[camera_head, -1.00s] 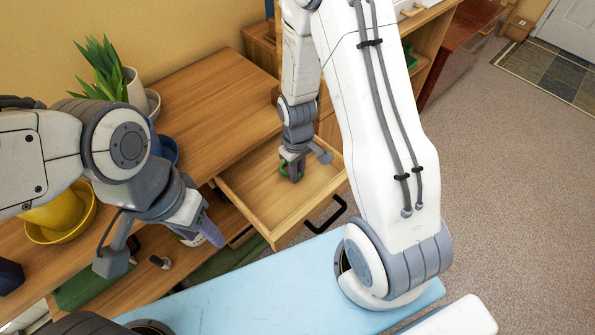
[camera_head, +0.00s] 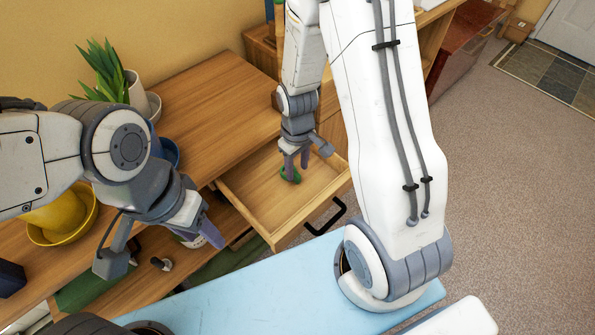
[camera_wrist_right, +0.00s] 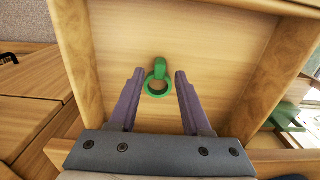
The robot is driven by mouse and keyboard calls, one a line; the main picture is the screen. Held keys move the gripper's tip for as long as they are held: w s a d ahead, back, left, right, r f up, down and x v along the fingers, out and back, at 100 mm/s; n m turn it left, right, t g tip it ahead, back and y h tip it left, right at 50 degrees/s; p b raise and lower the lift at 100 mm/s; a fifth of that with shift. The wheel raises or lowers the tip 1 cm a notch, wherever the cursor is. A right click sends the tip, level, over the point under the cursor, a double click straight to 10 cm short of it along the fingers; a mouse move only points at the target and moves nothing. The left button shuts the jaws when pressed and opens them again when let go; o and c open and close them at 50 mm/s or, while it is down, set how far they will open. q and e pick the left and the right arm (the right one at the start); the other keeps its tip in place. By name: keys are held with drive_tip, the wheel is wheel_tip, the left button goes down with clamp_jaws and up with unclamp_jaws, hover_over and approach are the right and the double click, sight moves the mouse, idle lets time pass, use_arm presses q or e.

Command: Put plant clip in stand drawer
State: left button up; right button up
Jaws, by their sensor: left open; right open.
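The green ring-shaped plant clip (camera_wrist_right: 147,88) lies on the floor of the open stand drawer (camera_wrist_right: 215,45). It also shows in the head view (camera_head: 290,175), partly hidden behind my right gripper's fingers. My right gripper (camera_head: 294,165) is over the drawer, its fingers pointing down. In the right wrist view its fingers (camera_wrist_right: 158,88) are spread, one on each side of the clip and apart from it. My left gripper (camera_head: 165,245) is open and empty, left of the drawer and in front of the stand (camera_head: 215,115).
A potted plant (camera_head: 108,75) stands on the stand's back left. Yellow bowls (camera_head: 85,228) sit at the left. The drawer has a black handle (camera_head: 327,218) at its front. A light blue surface (camera_head: 280,280) lies in the foreground.

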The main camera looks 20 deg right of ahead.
sight(297, 175)
wheel_tip(297, 175, up, 8)
drive_tip(key=p, duration=0.1)
drive_tip(key=s+a+r+n, duration=0.1)
drive_tip(key=s+a+r, duration=0.4)
drive_tip(key=s+a, duration=0.2)
drive_tip(key=s+a+r+n+y, duration=0.1)
drive_tip(key=s+a+r+n, duration=0.1)
drive_tip(key=s+a+r, duration=0.4)
drive_tip(key=s, duration=0.4)
drive_tip(key=shift+a, duration=0.35)
drive_tip(key=shift+r, duration=0.1)
wheel_tip(297, 175, up, 8)
drive_tip(key=p, duration=0.8)
